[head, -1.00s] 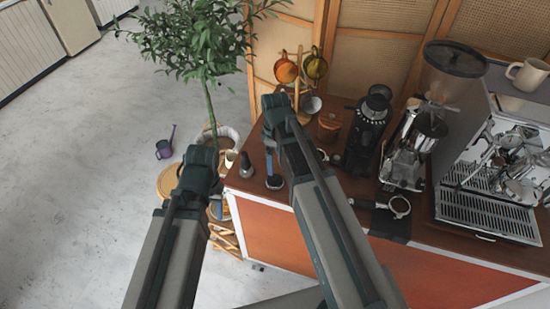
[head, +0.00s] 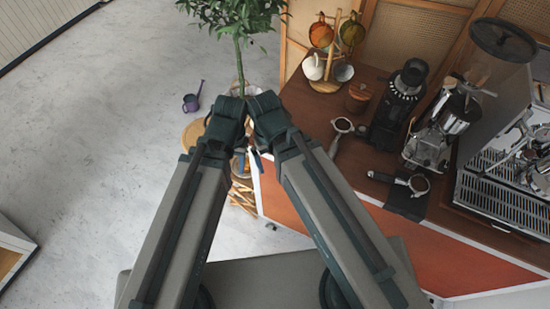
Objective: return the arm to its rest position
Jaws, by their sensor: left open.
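My two arms come in from the bottom and their dark joints nearly meet at the centre of the head view. My left gripper (head: 250,162) shows only as a small part in the gap below these joints, in front of the counter's left end. It is open, and I see nothing held in it. My right gripper is hidden behind my right arm.
The wooden counter (head: 352,165) stands on the right with a mug tree (head: 325,84), a grinder (head: 398,105), portafilters (head: 342,125) and an espresso machine (head: 505,185). A potted tree (head: 238,55), a stool (head: 194,135) and a purple watering can (head: 191,102) stand beyond.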

